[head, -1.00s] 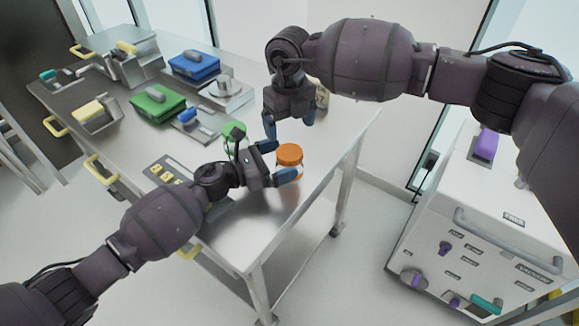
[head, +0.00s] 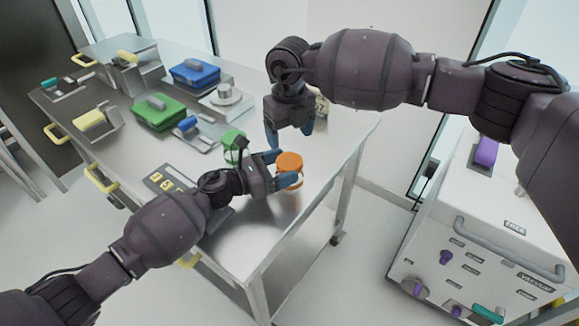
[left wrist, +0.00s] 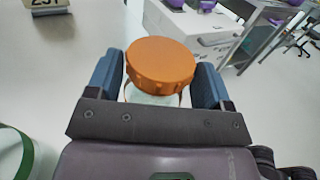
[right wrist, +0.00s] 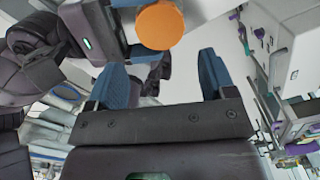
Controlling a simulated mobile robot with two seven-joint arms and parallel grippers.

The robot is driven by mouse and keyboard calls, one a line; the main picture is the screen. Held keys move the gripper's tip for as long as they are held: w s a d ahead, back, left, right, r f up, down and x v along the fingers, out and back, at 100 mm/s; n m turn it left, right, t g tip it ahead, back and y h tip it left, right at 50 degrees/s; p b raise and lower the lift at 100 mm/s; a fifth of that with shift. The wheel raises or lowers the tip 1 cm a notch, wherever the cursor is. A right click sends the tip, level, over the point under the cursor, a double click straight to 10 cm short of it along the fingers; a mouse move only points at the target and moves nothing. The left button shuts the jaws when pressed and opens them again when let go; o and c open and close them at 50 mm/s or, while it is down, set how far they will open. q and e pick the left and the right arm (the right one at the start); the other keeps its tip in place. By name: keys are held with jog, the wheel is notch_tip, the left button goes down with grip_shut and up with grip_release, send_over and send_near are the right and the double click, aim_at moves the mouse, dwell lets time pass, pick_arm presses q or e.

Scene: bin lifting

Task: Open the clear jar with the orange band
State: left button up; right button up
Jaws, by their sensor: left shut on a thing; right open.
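The clear jar (head: 290,183) stands upright on the table near its right edge. Its orange lid (head: 289,161) sits on top. My left gripper (head: 279,169) is shut on the jar from the side, one finger on each side below the lid; in the left wrist view the lid (left wrist: 160,65) partly covers the clear body (left wrist: 150,98). My right gripper (head: 288,134) is open and empty, pointing down above and behind the jar. In the right wrist view the orange lid (right wrist: 160,26) shows beyond the open fingers, near the top.
A green-lidded jar (head: 233,138) stands just left of the orange-lidded one, close behind my left gripper. A green box (head: 158,112), a blue box (head: 194,73) and a scale-like device (head: 226,98) stand farther back. The table's front right surface (head: 240,232) is bare.

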aim_at(289, 160)
jog(key=m, duration=0.4)
jog(key=shift+f, duration=4.05)
jog(key=shift+c, duration=0.2)
jog(key=c, duration=0.7)
jog(key=n, duration=0.6)
jog(key=o, duration=1)
jog(key=shift+r, duration=0.1)
